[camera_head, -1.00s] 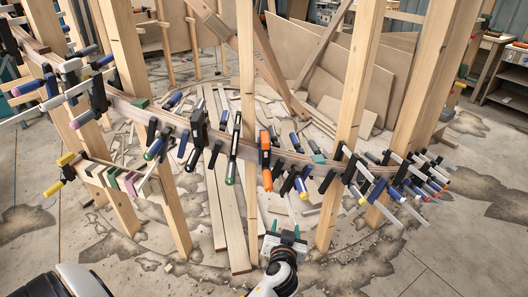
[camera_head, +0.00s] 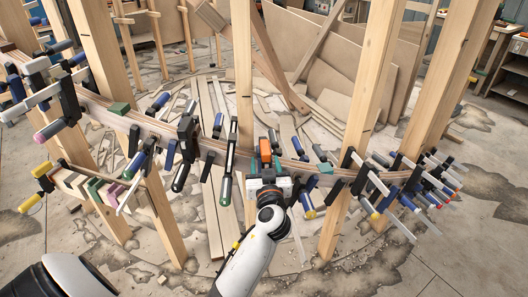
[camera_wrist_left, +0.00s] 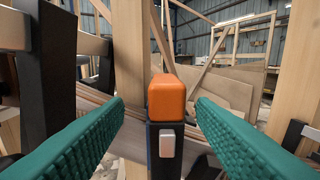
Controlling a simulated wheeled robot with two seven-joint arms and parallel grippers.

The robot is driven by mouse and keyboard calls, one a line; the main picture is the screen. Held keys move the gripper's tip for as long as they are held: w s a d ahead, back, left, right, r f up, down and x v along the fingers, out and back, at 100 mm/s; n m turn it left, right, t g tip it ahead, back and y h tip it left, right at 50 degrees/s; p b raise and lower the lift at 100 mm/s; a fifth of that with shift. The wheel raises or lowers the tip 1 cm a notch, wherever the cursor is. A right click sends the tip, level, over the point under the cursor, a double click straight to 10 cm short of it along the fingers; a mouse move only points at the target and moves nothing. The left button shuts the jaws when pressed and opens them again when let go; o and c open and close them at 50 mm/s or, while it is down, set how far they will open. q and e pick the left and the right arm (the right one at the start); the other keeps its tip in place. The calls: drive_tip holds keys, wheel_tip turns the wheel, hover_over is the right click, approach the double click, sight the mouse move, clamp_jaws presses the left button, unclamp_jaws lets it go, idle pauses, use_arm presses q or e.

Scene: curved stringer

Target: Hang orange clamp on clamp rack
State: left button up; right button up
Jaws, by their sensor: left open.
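The orange clamp (camera_head: 265,151) is on the curved wooden stringer (camera_head: 212,143), near its middle; its lower part is hidden behind my left gripper in the head view. In the left wrist view its orange end (camera_wrist_left: 167,98) stands upright between my teal fingers, above a dark part with a light button. My left gripper (camera_head: 270,178) is open, with one finger on each side of the clamp, and a gap shows on both sides. It also shows in the left wrist view (camera_wrist_left: 160,112). My right gripper is not in view. I cannot pick out a clamp rack.
Dark clamps with green ends (camera_head: 229,165) and blue-handled clamps (camera_head: 137,165) line the stringer on the left. More clamps (camera_head: 375,185) crowd its right end. Upright wooden posts (camera_head: 245,80) stand close behind and beside the gripper. Boards lie on the floor behind.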

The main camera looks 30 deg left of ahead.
sight(265, 150)
use_arm(q)
drive_tip(key=shift+w+a, duration=0.35)
drive_tip(key=shift+w, duration=0.05)
drive_tip(key=p+x, duration=0.1)
drive_tip(key=x, duration=0.4)
drive_tip(key=shift+w+d+p, duration=0.2)
drive_tip(key=shift+d+p, duration=0.1)
drive_tip(key=shift+p, duration=0.05)
drive_tip(key=shift+w+a+f, duration=0.1)
drive_tip(key=shift+w+a, duration=0.15)
clamp_jaws()
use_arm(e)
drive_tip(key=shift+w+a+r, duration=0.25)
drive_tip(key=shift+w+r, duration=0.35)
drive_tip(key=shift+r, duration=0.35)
